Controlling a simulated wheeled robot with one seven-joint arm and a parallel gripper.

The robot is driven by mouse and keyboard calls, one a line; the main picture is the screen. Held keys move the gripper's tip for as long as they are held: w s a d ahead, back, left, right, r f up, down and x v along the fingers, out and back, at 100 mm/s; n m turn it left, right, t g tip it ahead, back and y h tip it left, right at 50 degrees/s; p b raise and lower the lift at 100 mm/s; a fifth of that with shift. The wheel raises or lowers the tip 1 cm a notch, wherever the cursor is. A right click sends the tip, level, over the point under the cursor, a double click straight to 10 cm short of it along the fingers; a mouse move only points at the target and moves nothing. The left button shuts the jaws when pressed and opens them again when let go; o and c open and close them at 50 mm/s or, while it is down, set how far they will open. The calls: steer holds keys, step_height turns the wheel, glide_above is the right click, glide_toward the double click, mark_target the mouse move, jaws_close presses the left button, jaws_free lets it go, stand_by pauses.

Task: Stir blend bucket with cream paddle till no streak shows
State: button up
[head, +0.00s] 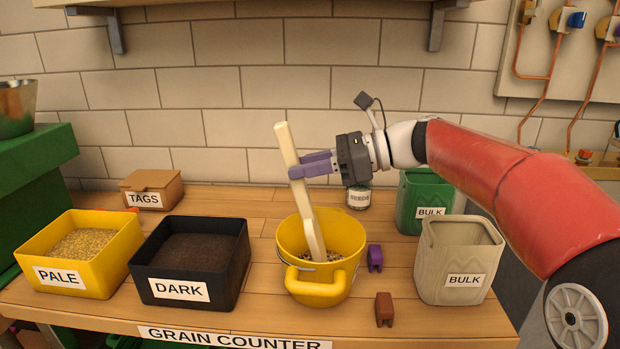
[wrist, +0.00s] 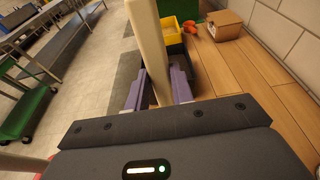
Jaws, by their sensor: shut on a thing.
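The blend bucket is a yellow bucket (head: 345,228) with a yellow handle at its front, standing on the counter. Speckled light and dark grain (head: 333,256) shows low inside it; I cannot tell whether streaks remain. The cream paddle (head: 299,180) stands tilted in the bucket, its lower end down at the grain and its top leaning left. My gripper (head: 310,166), with purple fingers, is shut on the paddle's upper part above the rim. In the wrist view the paddle (wrist: 150,50) passes between the fingers. The bucket is not clearly seen there.
A yellow PALE bin (head: 98,276) and a black DARK bin (head: 228,277) stand left. A beige BULK bin (head: 439,285) and green BULK bin (head: 409,212) stand right. A TAGS box (head: 146,199) and jar (head: 358,197) are behind.

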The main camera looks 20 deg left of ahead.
steer(key=shift+s+a+r, duration=0.1)
steer(key=shift+a+r, duration=0.3)
steer(key=shift+r, duration=1.2)
steer(key=shift+s+a+r, duration=0.1)
steer(key=shift+a+r, duration=0.25)
steer(key=shift+r, duration=1.2)
steer(key=shift+s+a+r, duration=0.1)
steer(key=shift+a+r, duration=0.3)
steer(key=shift+r, duration=1.2)
steer(key=shift+r, duration=2.5)
